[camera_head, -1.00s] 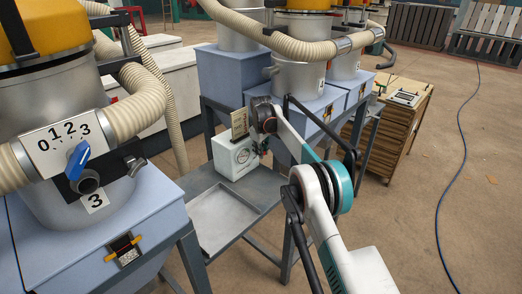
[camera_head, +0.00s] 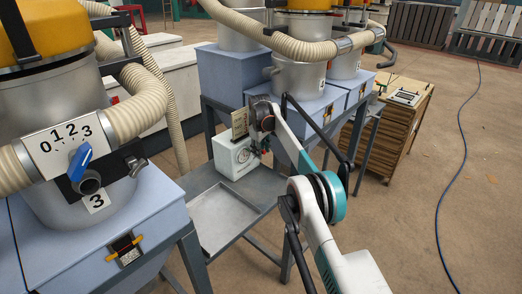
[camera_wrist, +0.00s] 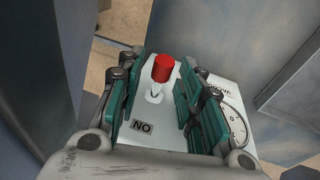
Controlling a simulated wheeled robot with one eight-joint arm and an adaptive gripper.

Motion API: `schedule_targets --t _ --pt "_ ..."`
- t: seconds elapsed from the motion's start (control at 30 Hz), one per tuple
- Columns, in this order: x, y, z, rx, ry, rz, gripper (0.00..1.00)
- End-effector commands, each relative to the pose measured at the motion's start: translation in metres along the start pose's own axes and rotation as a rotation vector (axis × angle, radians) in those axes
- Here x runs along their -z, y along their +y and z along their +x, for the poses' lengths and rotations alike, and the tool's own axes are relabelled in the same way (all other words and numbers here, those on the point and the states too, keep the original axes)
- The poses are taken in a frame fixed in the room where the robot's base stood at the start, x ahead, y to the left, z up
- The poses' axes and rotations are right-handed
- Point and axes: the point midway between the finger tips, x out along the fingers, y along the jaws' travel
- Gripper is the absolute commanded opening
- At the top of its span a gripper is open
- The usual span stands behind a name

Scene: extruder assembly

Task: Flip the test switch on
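The test switch (camera_wrist: 161,72) is a small lever with a red tip. In the wrist view it stands on the top face of a white box, behind a dark label reading "NO". The white box (camera_head: 232,158) with a round dial sits on a grey table in the head view. My gripper (camera_wrist: 160,95) is open, with its green-padded fingers on either side of the switch and a gap to each. The switch shows between the fingers and does not look gripped.
A shallow metal tray (camera_head: 222,216) lies on the table in front of the box. Blue-grey hopper cabinets (camera_head: 222,75) stand close behind. A large machine with a blue-handled valve (camera_head: 80,161) is at the left. Open floor lies at the right.

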Motion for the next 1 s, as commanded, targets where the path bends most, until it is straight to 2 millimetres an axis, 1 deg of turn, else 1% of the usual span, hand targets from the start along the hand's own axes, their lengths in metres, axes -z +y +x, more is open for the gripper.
schedule_targets --t 0.3,0.47,0.63,0.9,1.0 --pt "0.0 0.0 -0.001 0.001 -0.001 0.0 0.36" --pt "0.0 0.0 -0.011 0.001 -0.001 0.0 0.36" --pt "-0.001 0.0 -0.031 0.001 -0.001 0.0 0.36" --pt "0.0 0.0 -0.086 0.001 -0.001 0.0 0.36" --pt "0.0 0.0 -0.101 0.001 -0.001 0.0 0.36"
